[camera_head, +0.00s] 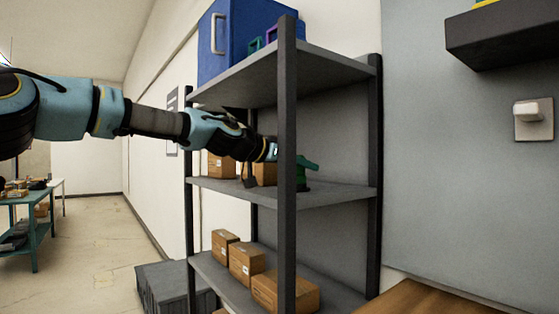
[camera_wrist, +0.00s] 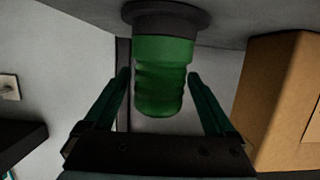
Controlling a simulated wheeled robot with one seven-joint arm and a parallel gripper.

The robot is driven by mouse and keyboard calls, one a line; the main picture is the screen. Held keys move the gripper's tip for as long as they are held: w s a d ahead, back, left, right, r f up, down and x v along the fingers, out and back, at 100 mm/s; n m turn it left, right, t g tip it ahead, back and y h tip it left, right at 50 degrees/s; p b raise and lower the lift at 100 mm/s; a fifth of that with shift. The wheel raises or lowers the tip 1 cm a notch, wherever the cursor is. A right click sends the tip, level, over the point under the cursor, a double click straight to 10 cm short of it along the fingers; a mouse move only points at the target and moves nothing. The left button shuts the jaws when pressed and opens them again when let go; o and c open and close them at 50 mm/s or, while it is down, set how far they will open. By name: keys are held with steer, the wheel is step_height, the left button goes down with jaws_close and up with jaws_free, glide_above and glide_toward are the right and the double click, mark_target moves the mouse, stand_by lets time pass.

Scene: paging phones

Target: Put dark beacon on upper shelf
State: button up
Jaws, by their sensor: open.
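A dark green beacon (camera_wrist: 165,75) with a black base stands on the middle shelf (camera_head: 345,192). The wrist view shows it upside down, with its base against the shelf surface at the top. In the head view the beacon (camera_head: 301,178) is partly hidden behind the rack's front post. My gripper (camera_wrist: 158,77) is open, with one finger on each side of the beacon's green body and visible gaps between. In the head view my gripper (camera_head: 284,153) reaches in above the middle shelf. The upper shelf (camera_head: 255,80) is above my gripper.
A blue cabinet (camera_head: 240,35) and small purple and green frames (camera_head: 262,42) occupy part of the upper shelf. Cardboard boxes (camera_wrist: 275,100) stand near the beacon and on the lower shelf (camera_head: 246,262). The dark front post (camera_head: 287,230) is close to my gripper.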

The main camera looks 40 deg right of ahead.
steer(key=b+v, duration=0.2)
steer(key=v, duration=0.5)
steer(key=shift+a+f, duration=0.1)
steer(key=shift+a+f+b, duration=0.1)
steer(key=shift+a+b, duration=0.25)
steer(key=shift+b, duration=0.4)
steer(key=shift+w+a+f+b, duration=0.1)
steer(key=shift+w+b, duration=0.2)
steer(key=shift+b, duration=0.85)
steer(key=b, duration=0.3)
steer(key=shift+w+a+b, duration=0.15)
steer(key=shift+a+b, duration=0.15)
steer(key=shift+a, duration=0.1)
steer(key=a+b, duration=0.1)
steer(key=b, duration=0.2)
steer(key=shift+r, duration=0.4)
steer(key=shift+s+a+r+b, duration=0.25)
steer(key=shift+s+r+b, duration=0.15)
steer(key=shift+b, duration=0.3)
